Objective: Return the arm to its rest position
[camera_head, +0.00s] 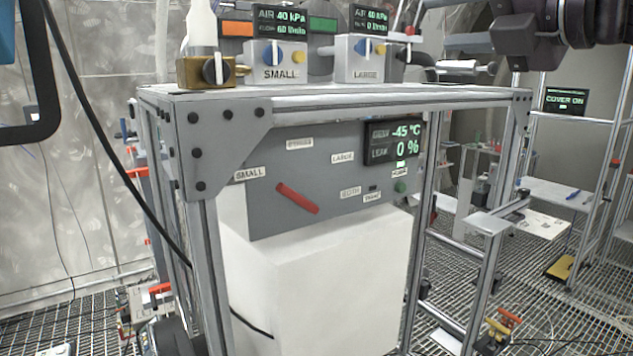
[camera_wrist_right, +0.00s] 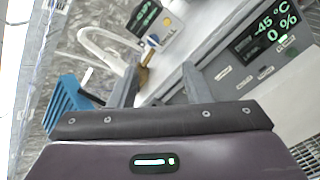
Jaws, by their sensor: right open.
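My right arm (camera_head: 530,32) reaches in from the top right of the head view, dark and high above the right end of the steel-framed bench. My right gripper (camera_wrist_right: 161,82) shows in the wrist view with its two grey fingers apart and nothing between them. Beyond the fingers are the bench top and its displays, seen tilted. My left gripper is not in view.
The framed bench (camera_head: 380,98) carries the SMALL valve box (camera_head: 272,76), the LARGE valve box (camera_head: 358,72) and a brass fitting (camera_head: 190,73). Below is a grey panel with a red lever (camera_head: 297,198). A shelf rack (camera_head: 580,115) stands at right; a blue object (camera_wrist_right: 65,105) shows in the wrist view.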

